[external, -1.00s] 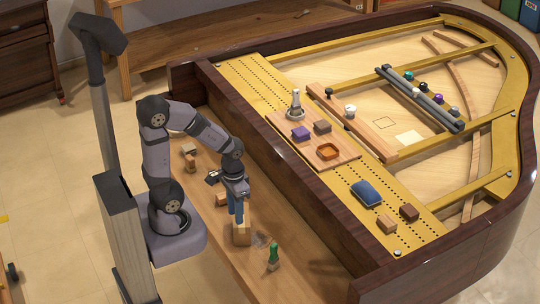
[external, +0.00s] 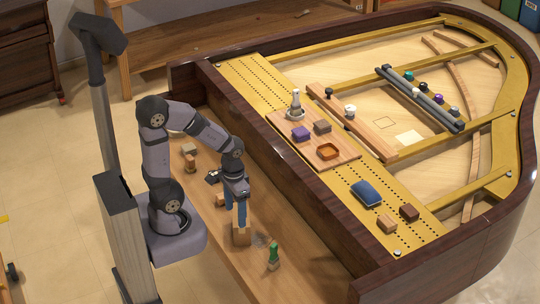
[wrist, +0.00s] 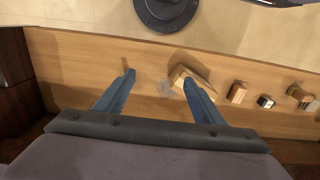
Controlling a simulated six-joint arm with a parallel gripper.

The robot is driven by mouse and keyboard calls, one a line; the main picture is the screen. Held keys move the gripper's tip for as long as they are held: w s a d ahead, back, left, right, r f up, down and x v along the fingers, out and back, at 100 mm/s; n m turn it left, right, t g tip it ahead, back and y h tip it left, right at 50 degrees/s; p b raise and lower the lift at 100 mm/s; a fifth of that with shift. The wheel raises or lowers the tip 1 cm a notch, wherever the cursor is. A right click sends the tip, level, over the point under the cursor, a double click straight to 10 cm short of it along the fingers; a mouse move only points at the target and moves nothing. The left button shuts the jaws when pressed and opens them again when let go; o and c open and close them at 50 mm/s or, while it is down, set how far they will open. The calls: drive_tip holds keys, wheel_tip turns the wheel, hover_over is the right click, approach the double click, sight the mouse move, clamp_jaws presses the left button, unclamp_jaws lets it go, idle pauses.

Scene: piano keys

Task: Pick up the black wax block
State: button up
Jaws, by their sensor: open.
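My gripper (external: 241,222) is open, its blue fingers pointing down over the wooden shelf beside my base. In the wrist view its fingertips (wrist: 158,78) are apart with nothing held between them. A dark brown-black block (external: 322,127) lies on the wooden board on the piano, next to a purple block (external: 301,133). A dark reddish-brown block (external: 409,212) lies on the gold plate. I cannot tell for certain which is the black wax block. My gripper is apart from both, left of and below them in the external view.
A wooden block (external: 241,236) stands just under my gripper. A small black-and-white thing (external: 213,177) lies behind. The piano's raised dark side (external: 262,166) separates shelf and board.

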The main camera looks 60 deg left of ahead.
wheel_tip(320, 180, up, 5)
drive_tip(key=w+a+n+t+y+b, duration=0.4)
drive_tip(key=w+a+t+b, duration=0.2)
drive_tip(key=w+a, duration=1.2)
drive_tip(key=w+a+r+t+y+b, duration=0.1)
drive_tip(key=a+r+t+y+b, duration=0.2)
drive_tip(key=a, duration=0.8)
drive_tip(key=w+a+r+t+b, duration=0.1)
drive_tip(key=a+r+t+b, duration=0.3)
drive_tip(key=a, duration=0.8)
drive_tip(key=m+t+h+b, duration=0.3)
drive_tip(key=m+h+b, duration=0.1)
drive_tip(key=h+b, duration=0.35)
hover_over(202, 182)
drive_tip(key=s, duration=0.2)
wheel_tip(202, 182, down, 8)
drive_tip(key=r, duration=0.1)
drive_tip(key=shift+y, duration=0.25)
wheel_tip(202, 182, down, 24)
drive_tip(key=shift+f, duration=0.65)
drive_tip(key=shift+w+f, duration=0.2)
drive_tip(key=shift+w, duration=0.85)
